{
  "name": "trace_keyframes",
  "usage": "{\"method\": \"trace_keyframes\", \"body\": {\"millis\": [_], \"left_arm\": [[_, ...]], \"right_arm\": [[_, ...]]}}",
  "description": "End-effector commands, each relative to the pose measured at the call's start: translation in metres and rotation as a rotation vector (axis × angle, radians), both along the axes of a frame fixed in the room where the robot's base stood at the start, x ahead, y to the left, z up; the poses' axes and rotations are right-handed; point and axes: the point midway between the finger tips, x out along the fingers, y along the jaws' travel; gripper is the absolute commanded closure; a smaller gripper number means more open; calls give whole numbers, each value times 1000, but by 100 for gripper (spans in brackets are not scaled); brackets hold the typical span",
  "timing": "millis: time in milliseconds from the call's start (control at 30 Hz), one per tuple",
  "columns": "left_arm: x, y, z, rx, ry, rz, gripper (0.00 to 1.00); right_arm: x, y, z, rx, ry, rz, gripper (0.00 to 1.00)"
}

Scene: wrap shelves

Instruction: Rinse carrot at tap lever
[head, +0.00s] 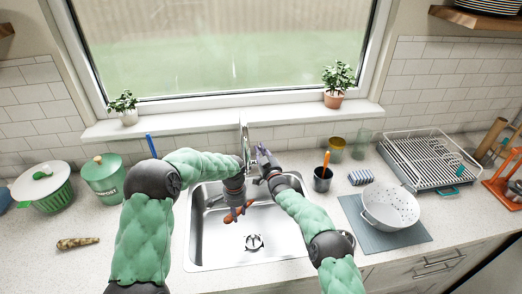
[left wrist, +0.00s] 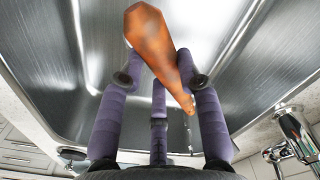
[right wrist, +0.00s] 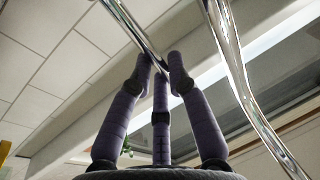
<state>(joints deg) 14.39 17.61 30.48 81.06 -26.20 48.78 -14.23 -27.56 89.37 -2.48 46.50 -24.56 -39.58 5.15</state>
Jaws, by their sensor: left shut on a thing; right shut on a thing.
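The orange carrot (head: 233,215) is over the steel sink (head: 205,245). My left gripper (head: 237,204) is shut on it; the left wrist view shows the carrot (left wrist: 150,35) between the fingers, lying slantwise. A thin line of specks shows near the carrot's narrow end; I cannot tell surely that it is water. The chrome tap (head: 243,143) stands at the back of the sink. My right gripper (head: 262,160) is at the tap, shut on the thin chrome tap lever (right wrist: 135,35). The thicker chrome tap pipe (right wrist: 235,75) runs beside it.
A brown root vegetable (head: 77,243) lies on the left counter near green canisters (head: 104,178). Right of the sink are a dark cup (head: 322,180), a white colander (head: 391,206) on a grey mat (head: 420,235) and a dish rack (head: 428,160).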

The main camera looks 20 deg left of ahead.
Motion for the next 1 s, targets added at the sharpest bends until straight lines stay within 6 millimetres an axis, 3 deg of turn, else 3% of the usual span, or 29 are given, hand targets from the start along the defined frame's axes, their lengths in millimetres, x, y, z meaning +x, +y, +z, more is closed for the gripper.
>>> {"method": "trace_keyframes", "body": {"millis": [167,200,267,667,1000], "left_arm": [[0,0,0,0,0,0,98],[0,0,0,0,0,0,98],[0,0,0,0,0,0,98],[0,0,0,0,0,0,98],[0,0,0,0,0,0,98]], "right_arm": [[0,0,1,0,0,0,100],[0,0,1,0,0,0,71],[0,0,0,0,0,0,58],[-1,-1,0,-1,1,0,58],[-21,-21,-3,-1,4,-1,58]]}}
